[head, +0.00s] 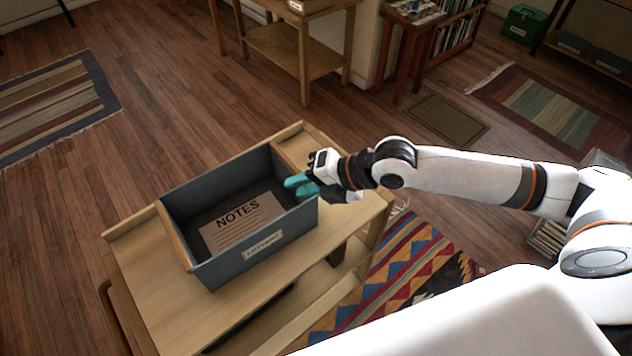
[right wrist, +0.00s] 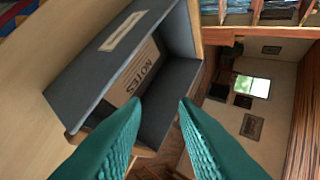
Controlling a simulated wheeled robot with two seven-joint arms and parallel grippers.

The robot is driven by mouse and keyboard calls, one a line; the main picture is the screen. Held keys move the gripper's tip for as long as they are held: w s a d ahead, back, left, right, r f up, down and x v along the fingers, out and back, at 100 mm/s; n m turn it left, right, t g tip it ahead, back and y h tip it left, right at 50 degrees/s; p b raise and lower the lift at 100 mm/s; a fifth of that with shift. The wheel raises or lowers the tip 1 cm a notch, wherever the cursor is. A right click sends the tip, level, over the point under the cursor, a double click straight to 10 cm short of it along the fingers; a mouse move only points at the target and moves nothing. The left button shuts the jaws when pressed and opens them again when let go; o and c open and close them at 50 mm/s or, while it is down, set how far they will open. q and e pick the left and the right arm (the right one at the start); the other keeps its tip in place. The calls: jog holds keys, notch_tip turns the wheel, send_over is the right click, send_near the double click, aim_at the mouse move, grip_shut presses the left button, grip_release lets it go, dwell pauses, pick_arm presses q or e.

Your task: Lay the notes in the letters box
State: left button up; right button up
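The notes (head: 241,221), a tan sheet headed NOTES, lie inside the grey letters box (head: 256,253), toward its left part. The box has a label on its front and stands on a light wooden table. In the right wrist view the notes (right wrist: 137,72) show inside the box (right wrist: 92,62), partly hidden by its front wall. My right gripper (head: 302,186) is at the right end of the box, near its rim. Its teal fingers are apart with nothing between them in the right wrist view (right wrist: 160,103). My left gripper is not in view.
The table (head: 150,290) has bare top to the left and in front of the box. A patterned rug (head: 400,270) lies on the floor at right. Another wooden table (head: 275,45) and a bookshelf (head: 455,35) stand farther back.

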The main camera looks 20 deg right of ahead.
jog(key=shift+v, duration=2.05)
jog(key=shift+a, duration=0.1)
